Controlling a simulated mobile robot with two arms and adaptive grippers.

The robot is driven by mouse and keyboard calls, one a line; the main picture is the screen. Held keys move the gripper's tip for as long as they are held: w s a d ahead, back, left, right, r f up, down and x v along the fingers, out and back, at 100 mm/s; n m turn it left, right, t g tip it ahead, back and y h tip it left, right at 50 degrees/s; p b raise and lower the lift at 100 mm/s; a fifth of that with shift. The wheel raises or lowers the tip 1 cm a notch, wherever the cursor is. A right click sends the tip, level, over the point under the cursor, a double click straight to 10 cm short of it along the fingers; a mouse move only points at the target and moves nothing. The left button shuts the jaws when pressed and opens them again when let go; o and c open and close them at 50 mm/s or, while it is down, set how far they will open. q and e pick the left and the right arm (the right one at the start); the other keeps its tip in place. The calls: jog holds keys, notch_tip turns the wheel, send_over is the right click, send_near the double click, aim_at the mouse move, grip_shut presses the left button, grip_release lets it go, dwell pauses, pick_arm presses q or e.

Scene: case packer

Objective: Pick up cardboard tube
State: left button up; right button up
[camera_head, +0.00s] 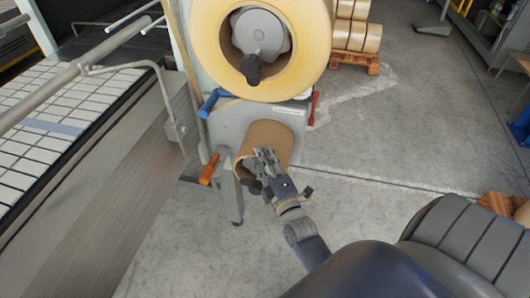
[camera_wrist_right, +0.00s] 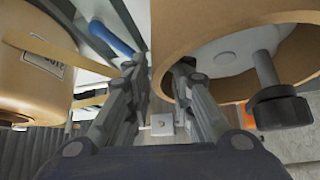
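The cardboard tube (camera_head: 268,139) is a brown hollow cylinder sitting on the lower holder of the grey machine, its open end facing me. My right gripper (camera_head: 264,161) is at that open end. In the right wrist view, the tube (camera_wrist_right: 163,45) fills the right side, and the fingers (camera_wrist_right: 161,66) stand apart with its wall between them: one finger outside, one inside the opening. I cannot tell whether both fingers touch the wall. Part of the tube's end is hidden behind the gripper in the head view. My left gripper is not in view.
A large tape roll (camera_head: 308,45) hangs above the tube. An orange handle (camera_head: 209,168) is left of it; blue (camera_head: 209,103) and red (camera_head: 313,108) parts are above. A conveyor (camera_head: 50,110) runs along the left. Open floor (camera_head: 370,205) lies to the right.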

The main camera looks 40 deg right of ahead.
jog(key=shift+c, duration=0.6)
grip_shut()
jog(key=shift+r, duration=0.1)
